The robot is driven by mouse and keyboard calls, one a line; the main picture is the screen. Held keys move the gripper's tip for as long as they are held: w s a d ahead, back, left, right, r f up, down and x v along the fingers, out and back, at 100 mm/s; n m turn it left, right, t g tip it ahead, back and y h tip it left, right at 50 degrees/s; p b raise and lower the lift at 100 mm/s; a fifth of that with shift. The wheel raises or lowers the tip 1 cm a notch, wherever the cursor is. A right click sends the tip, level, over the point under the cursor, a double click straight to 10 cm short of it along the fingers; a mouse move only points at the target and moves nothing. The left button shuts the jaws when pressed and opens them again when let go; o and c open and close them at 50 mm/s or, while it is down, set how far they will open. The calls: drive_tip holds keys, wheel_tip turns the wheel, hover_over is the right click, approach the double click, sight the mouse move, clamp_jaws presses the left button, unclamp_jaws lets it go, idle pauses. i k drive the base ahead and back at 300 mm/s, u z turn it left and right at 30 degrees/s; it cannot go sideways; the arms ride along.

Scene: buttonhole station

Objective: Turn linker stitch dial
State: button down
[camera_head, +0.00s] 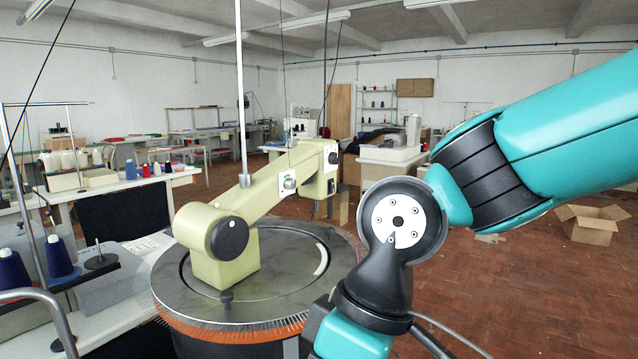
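The linker (258,192) is a cream machine with a slanting arm, standing on a round grey plate (310,290) with an orange, fine-toothed rim. A small silver dial (289,183) with a green mark above it sits on the side of the cream arm. A large black round knob (230,238) is at its lower end, and a small dark round part (332,158) is on its head. None is labelled legibly, so I cannot tell for sure which is the stitch dial. My teal and black arm crosses the right side, apart from the cream arm in the picture. My gripper is out of view.
Blue thread cones (60,257) stand on a rack at the left. A white worktable (120,187) with spools is behind it. A thin upright pole (242,90) rises by the linker. An open cardboard box (590,223) lies on the clear brick-red floor (520,290) at right.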

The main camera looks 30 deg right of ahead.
sight(334, 158)
drive_tip(key=z, duration=2.25)
drive_tip(key=i, duration=2.35)
drive_tip(key=u, duration=3.7)
